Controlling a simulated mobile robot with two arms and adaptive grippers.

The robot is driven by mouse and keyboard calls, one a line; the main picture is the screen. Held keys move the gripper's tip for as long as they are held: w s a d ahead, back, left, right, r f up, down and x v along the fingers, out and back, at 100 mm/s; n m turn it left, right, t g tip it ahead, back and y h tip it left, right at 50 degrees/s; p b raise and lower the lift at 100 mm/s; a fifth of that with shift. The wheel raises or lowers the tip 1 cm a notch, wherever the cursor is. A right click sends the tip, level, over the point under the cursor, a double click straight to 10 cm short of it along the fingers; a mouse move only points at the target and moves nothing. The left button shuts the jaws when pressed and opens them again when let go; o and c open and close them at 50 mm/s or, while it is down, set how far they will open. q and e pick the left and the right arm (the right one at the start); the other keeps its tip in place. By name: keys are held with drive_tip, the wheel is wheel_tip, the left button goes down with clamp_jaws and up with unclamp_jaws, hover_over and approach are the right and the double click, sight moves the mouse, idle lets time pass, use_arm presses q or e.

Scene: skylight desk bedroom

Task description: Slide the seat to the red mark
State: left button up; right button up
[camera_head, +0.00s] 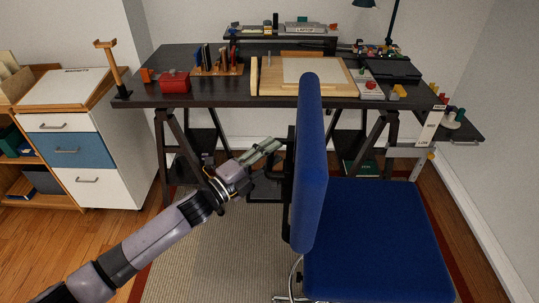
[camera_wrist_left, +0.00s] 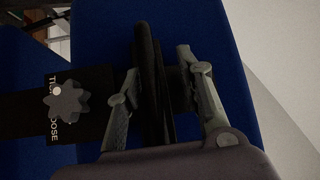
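The blue office chair shows in the head view, with its seat (camera_head: 375,240) at the lower right and its upright backrest (camera_head: 310,165) seen edge-on. My left gripper (camera_head: 268,155) reaches the black frame behind the backrest. In the left wrist view, the fingers of this gripper (camera_wrist_left: 160,75) stand apart on either side of a black bar (camera_wrist_left: 153,95). A gap shows between the right finger and the bar, and I cannot tell whether the left finger touches it. A dark star-shaped knob (camera_wrist_left: 65,103) sits on a black plate at the left, by partly hidden lettering. I cannot make out a red mark on the chair.
A dark desk (camera_head: 205,97) with trays and tools stands behind the chair. A white and blue drawer unit (camera_head: 80,155) is at the left. A white label strip (camera_head: 430,128) hangs at the desk's right end. The rug (camera_head: 200,265) has open room left of the chair.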

use_arm(q)
drive_tip(key=shift+f, duration=0.15)
drive_tip(key=v, duration=1.2)
drive_tip(key=shift+w+f, duration=0.1)
